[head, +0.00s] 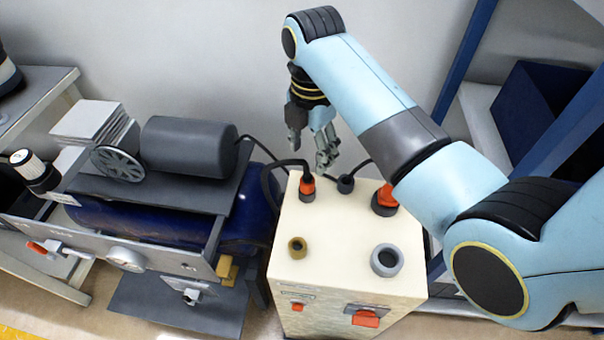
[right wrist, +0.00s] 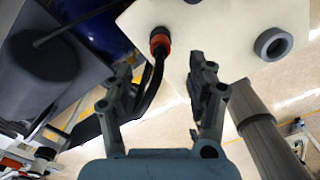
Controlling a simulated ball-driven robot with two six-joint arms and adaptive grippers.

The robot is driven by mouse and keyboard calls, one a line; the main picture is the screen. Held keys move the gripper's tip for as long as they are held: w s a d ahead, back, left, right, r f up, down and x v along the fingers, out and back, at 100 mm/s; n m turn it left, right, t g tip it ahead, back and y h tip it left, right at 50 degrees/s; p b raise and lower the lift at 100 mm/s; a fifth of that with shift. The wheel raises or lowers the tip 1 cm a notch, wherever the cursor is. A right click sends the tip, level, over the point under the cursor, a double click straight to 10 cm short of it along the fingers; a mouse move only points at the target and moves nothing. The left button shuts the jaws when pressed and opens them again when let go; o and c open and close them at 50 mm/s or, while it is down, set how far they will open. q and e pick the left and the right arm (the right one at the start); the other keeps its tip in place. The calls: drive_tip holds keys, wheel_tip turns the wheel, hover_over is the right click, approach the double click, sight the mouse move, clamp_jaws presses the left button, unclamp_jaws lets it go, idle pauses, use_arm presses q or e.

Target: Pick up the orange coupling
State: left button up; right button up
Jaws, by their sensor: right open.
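In the head view, an orange coupling (head: 307,187) with a black upper end and hose stands at the back left of a cream cabinet top (head: 335,226). A second orange part with a dark base (head: 384,198) stands at the back right, partly hidden by my right arm. My right gripper (head: 310,153) is open and empty, above and behind the cabinet's back edge. In the right wrist view, one orange coupling (right wrist: 159,42) with a black hose shows beyond and between the open fingers (right wrist: 160,68), apart from them. My left gripper is not in view.
A brass ring (head: 297,247), a grey ring (head: 386,260) and a dark fitting (head: 345,184) also stand on the cabinet top. A compressor with a blue tank (head: 150,226) is close at the left. A blue frame post (head: 465,58) rises at the right. The cabinet top's middle is clear.

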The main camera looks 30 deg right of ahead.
sight(308, 176)
wheel_tip(308, 176, down, 3)
drive_tip(key=shift+r, duration=0.15)
drive_tip(key=shift+f, duration=0.35)
drive_tip(key=f, duration=0.4)
drive_tip(key=shift+s+a+f, duration=0.15)
drive_tip(key=shift+a+f, duration=0.05)
drive_tip(key=shift+a, duration=0.1)
drive_tip(key=shift+f, duration=0.35)
drive_tip(key=shift+c, duration=1.3)
drive_tip(key=c, duration=0.9)
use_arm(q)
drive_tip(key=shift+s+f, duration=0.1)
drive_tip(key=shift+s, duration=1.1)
use_arm(e)
clamp_jaws()
